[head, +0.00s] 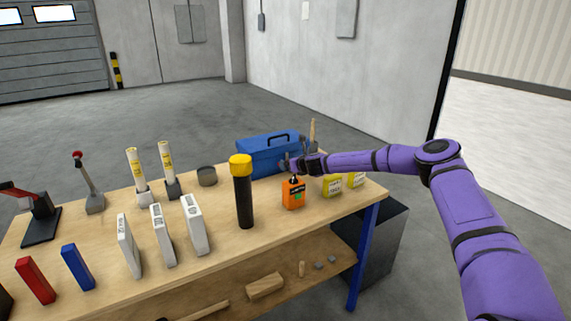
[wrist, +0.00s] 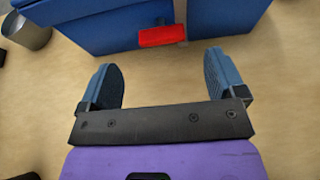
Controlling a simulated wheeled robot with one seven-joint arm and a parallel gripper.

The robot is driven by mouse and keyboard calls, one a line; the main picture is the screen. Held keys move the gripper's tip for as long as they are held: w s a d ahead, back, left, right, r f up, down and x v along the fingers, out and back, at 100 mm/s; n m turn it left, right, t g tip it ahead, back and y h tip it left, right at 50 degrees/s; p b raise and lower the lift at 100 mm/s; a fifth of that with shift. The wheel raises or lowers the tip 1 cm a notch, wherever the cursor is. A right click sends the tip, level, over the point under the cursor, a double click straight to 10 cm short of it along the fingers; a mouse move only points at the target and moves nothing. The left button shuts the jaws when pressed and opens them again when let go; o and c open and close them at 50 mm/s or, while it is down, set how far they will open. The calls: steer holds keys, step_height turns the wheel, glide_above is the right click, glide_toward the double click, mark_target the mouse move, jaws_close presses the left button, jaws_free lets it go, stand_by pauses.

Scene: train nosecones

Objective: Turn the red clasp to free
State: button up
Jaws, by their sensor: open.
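The red clasp (wrist: 162,37) shows in the wrist view as a small block on the edge of a blue box (wrist: 105,35). It lies nearly level across the picture, with a small grey part at its right end. In the head view the blue toolbox (head: 262,160) with a dark handle stands at the back right of the bench; I cannot make out the clasp there. My gripper (wrist: 163,68) is open and empty, its two blue fingers wide apart, with the clasp ahead of the gap between them. In the head view my gripper (head: 297,164) is beside the toolbox's right end.
An orange bottle (head: 293,193) stands on the bench just in front of my gripper, and yellow containers (head: 332,185) stand to its right. A black cylinder with a yellow cap (head: 243,195) stands farther left. A grey cup (wrist: 27,30) is left of the box.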

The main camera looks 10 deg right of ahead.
steer(key=shift+x, duration=2.85)
steer(key=c, duration=0.9)
